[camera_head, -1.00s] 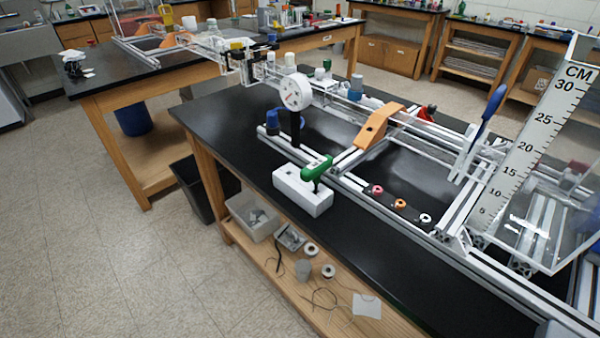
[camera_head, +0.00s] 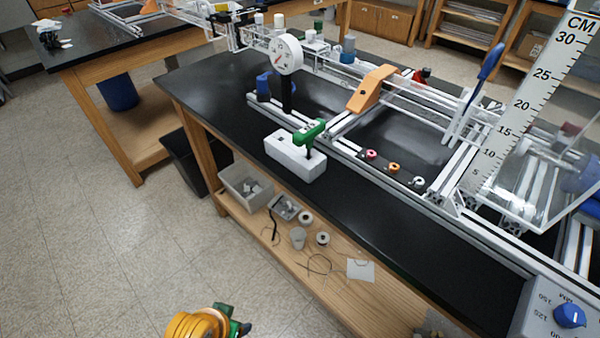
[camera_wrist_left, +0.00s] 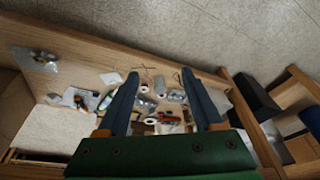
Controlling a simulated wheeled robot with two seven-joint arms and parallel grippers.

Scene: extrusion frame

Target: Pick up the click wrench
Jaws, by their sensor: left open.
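My left arm's orange and green end shows at the bottom of the head view, low and well short of the bench. In the left wrist view my left gripper (camera_wrist_left: 160,88) has its two dark fingers spread, with nothing held between them. Loose items on a wooden shelf lie beyond the fingers; the green tool is not clear there. My right gripper is not in view.
An aluminium extrusion frame (camera_head: 350,158) runs along the bench, with a round dial gauge (camera_head: 286,54), an orange bracket (camera_head: 371,88) and a clear CM scale panel (camera_head: 520,105). A grey box with a blue knob (camera_head: 570,315) is at lower right. The lower shelf (camera_head: 335,275) holds bins and spools.

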